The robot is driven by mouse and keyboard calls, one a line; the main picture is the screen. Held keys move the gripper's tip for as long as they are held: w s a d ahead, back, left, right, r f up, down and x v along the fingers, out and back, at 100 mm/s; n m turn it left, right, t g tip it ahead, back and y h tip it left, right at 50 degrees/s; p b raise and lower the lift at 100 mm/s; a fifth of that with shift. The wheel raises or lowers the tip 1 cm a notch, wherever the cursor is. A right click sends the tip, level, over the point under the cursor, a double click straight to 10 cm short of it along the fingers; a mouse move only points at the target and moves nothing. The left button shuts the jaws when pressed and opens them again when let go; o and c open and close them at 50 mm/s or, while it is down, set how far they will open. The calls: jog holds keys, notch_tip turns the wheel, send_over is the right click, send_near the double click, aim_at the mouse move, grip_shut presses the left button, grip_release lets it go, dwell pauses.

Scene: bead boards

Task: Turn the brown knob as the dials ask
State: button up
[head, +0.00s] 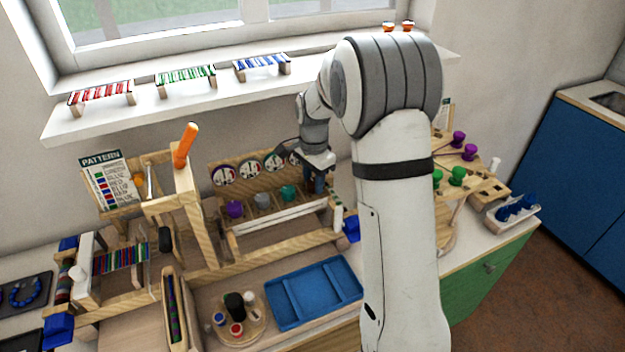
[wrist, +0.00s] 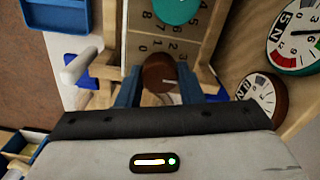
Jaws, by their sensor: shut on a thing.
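My gripper (head: 316,186) points down at the right end of the wooden dial rack in the head view. In the wrist view its two blue fingers (wrist: 158,82) are shut on the brown knob (wrist: 158,72), one on each side. The brown knob is hidden by my gripper in the head view.
The teal knob (head: 288,192) sits beside the held one, then the grey knob (head: 262,200) and purple knob (head: 235,209). A teal-rimmed dial (wrist: 296,36) stands next to the brown-rimmed one. A blue tray (head: 318,291) lies in front of the rack.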

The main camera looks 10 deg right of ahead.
jog(key=shift+c, duration=0.6)
jog(key=shift+n, duration=0.4)
jog(key=shift+n+b, duration=0.5)
jog(key=shift+n, duration=0.4)
jog(key=shift+n+b, duration=0.45)
jog(key=shift+n, duration=1.55)
jog(key=o, duration=1)
jog(key=shift+c, duration=0.2)
